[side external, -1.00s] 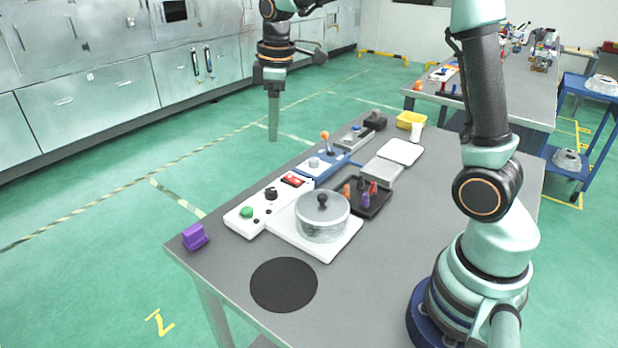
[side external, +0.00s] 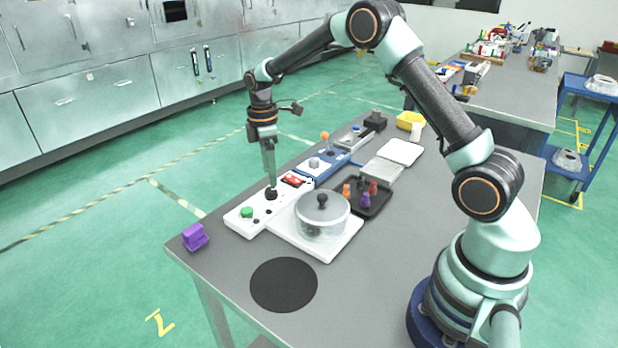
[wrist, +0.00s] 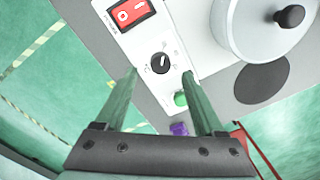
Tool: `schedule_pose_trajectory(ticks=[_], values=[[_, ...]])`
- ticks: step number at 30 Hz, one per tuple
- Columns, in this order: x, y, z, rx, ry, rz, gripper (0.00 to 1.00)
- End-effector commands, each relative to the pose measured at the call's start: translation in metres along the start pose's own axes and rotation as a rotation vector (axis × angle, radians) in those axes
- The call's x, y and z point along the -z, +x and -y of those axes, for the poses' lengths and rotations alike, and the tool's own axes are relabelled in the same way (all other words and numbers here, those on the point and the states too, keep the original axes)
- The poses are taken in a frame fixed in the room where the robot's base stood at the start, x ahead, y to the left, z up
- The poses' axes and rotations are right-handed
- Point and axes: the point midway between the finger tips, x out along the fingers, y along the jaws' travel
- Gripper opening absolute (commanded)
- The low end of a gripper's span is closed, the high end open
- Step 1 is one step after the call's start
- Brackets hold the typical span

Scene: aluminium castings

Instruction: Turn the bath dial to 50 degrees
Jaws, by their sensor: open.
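The bath dial is a black knob (wrist: 160,63) with a white pointer mark, set on the white control panel (wrist: 126,42). The panel also carries a red rocker switch (wrist: 130,12) and a green button (wrist: 180,99). In the side view the dial (side external: 271,194) sits on the panel (side external: 240,222) beside the bath. My gripper (side external: 270,184) points down just above the dial. In the wrist view my gripper (wrist: 164,82) is open, its two fingers spread either side of the dial. I cannot tell whether the fingers touch it. The scale marks are too small to read.
A blue unit with an orange-topped lever (side external: 325,135) stands behind. A dark tray (side external: 376,207) holds several coloured pegs. A purple block (side external: 194,237) and a black disc (side external: 284,285) lie towards the table's front.

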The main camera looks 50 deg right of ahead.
Motion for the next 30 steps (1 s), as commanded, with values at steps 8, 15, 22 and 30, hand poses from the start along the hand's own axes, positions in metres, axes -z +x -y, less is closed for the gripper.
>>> schedule_pose_trajectory(ticks=[8, 15, 22, 30], values=[[0.001, 0.041, 0.001, 0.002, 0.000, 0.001, 0.71], [0.001, 0.050, 0.001, 0.000, 0.000, 0.000, 0.71], [0.001, 0.050, 0.001, 0.000, 0.001, 0.000, 0.59], [0.001, 0.049, 0.001, -0.001, 0.001, 0.000, 0.00]])
